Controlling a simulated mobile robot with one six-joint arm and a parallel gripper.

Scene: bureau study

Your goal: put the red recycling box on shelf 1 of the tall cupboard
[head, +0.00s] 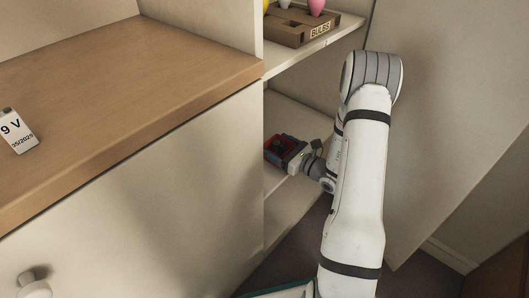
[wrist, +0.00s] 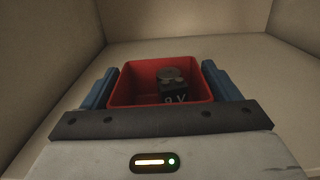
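The red recycling box (wrist: 160,75) is an open-topped red bin inside the tall cupboard. It holds a dark block marked 9 V (wrist: 176,97) and a round grey item (wrist: 171,76). My gripper (wrist: 160,85) has its blue fingers against the box's left and right sides, shut on it. In the head view the box (head: 284,145) is at the end of my arm, over the lower cupboard shelf (head: 290,205). I cannot tell whether its base touches the shelf. The wrist view shows pale walls around it.
The shelf above (head: 335,35) bears a cardboard tray marked BULBS (head: 305,30) with coloured bulbs. A wooden-topped cabinet (head: 130,90) stands to the left, with a white 9 V battery (head: 18,132) on it. The open cupboard door (head: 450,110) is to the right of my arm.

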